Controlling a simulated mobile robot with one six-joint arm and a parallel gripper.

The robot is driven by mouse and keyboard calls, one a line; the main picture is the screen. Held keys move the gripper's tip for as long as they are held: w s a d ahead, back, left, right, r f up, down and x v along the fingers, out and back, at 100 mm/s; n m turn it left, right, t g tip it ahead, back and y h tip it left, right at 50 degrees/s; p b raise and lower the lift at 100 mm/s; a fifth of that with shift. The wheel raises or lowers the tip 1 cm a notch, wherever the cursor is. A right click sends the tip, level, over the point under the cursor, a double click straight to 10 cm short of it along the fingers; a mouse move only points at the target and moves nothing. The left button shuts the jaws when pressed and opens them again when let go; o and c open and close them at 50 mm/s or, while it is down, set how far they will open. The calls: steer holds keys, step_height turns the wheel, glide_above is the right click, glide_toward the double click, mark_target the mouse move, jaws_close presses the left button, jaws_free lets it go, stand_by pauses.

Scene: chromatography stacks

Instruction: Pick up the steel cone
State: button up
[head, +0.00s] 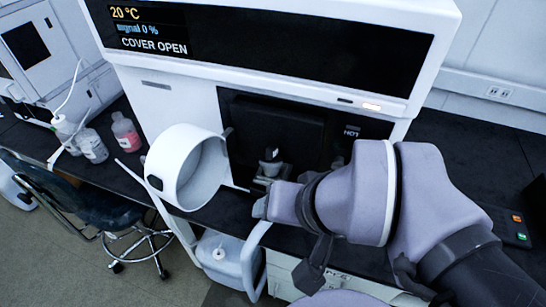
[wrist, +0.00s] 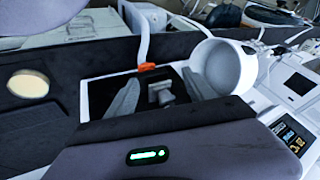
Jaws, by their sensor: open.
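A small grey metal piece (head: 271,163), which looks like the steel cone, sits in the dark opening of the white instrument (head: 170,95). It has a darker top and a wider block below; its exact shape is too small to tell. In the wrist view the grey piece (wrist: 161,94) shows beyond and between the two grey fingers of my gripper (wrist: 160,80). The fingers are apart and nothing is held between them. In the head view my gripper (head: 262,207) is in front of the opening, below the piece, with its fingers mostly hidden.
A white round cover (head: 181,170) stands swung open left of the opening; it also shows in the wrist view (wrist: 229,68). The display reads COVER OPEN. Bottles (head: 124,132) stand on the dark bench at left. A white jug (head: 222,258) is below the bench edge.

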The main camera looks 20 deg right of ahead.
steer(key=shift+o, duration=1.4)
steer(key=shift+r, duration=0.2)
steer(key=shift+o, duration=0.2)
steer(key=w+r+g+h+p, duration=0.1)
steer(key=w+r+g+p, duration=0.1)
steer(key=w+r+p, duration=0.2)
steer(key=shift+w+r+m+h+p, duration=0.3)
steer(key=shift+r+m+h+p, duration=0.1)
steer(key=shift+r+p, duration=0.35)
steer(key=m+g+h+p, duration=0.1)
steer(key=m+h+p, duration=0.1)
steer(key=h+p, duration=0.25)
glide_toward(268, 154)
steer(key=b+x, duration=0.4)
steer(key=x, duration=0.1)
steer(key=shift+w+a, duration=0.1)
steer(key=shift+w, duration=0.05)
steer(key=b+x, duration=0.1)
steer(key=x, duration=0.1)
steer(key=b+x, duration=0.1)
steer(key=x, duration=0.2)
steer(key=shift+f, duration=0.15)
steer(key=shift+d+f, duration=0.25)
steer(key=shift+f, duration=0.05)
steer(key=shift+r, duration=0.1)
jaws_close()
